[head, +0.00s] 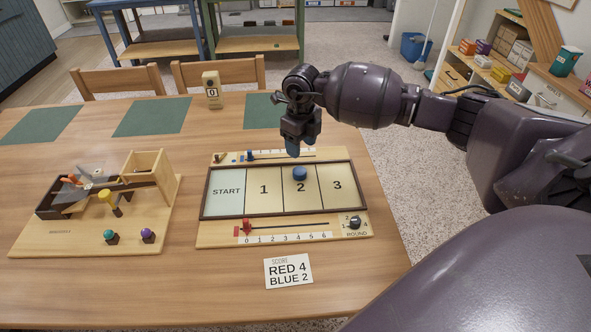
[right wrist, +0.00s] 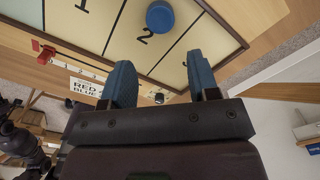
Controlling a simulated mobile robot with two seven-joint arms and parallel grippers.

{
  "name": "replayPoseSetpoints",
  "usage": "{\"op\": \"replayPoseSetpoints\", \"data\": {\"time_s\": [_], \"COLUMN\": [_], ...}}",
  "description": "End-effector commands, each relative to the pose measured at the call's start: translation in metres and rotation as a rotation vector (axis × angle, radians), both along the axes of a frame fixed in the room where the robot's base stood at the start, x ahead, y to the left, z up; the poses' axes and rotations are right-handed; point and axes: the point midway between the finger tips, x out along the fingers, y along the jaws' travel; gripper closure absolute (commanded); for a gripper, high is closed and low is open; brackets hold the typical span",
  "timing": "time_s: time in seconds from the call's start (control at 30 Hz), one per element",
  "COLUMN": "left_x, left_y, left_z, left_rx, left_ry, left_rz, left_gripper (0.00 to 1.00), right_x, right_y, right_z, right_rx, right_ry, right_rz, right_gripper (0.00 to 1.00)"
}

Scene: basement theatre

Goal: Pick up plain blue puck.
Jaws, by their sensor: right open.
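The plain blue puck (head: 300,173) lies on the board (head: 264,203) in the section marked 2, near its far edge. It also shows in the right wrist view (right wrist: 160,16), beyond my fingertips. My right gripper (head: 294,150) is above the far edge of the board, just behind the puck in the head view. In the right wrist view its two blue fingers (right wrist: 160,75) are apart with nothing between them. My left gripper is not in view.
A wooden device with a box (head: 150,176) stands on the table to the left. A score card (head: 288,271) reads RED 4, BLUE 2. A small counter block (head: 212,90) stands at the back. Red (head: 247,227) and blue (head: 250,155) markers sit on the board's scales.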

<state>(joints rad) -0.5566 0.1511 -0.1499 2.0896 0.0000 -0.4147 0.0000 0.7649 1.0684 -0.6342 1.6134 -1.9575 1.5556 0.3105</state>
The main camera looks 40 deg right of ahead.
Motion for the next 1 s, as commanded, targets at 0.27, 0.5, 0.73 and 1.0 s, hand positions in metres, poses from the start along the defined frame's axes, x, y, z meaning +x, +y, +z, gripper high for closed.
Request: {"op": "replayPoseSetpoints", "data": {"time_s": [0.27,0.5,0.73,1.0], "left_x": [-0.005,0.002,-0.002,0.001], "left_y": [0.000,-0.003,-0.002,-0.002], "left_z": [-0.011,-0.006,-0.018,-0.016], "left_rx": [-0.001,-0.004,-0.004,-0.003], "left_ry": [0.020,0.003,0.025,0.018], "left_rz": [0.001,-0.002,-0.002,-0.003], "left_gripper": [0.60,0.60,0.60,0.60], "right_x": [0.000,0.002,0.005,0.006], "right_y": [0.001,0.001,0.000,-0.001], "right_z": [-0.042,-0.055,-0.088,-0.096], "right_rx": [0.002,0.003,0.004,0.002], "right_ry": [0.005,0.003,0.007,-0.001], "right_rz": [0.000,0.000,0.000,0.001], "right_gripper": [0.45,0.45,0.45,0.45]}}
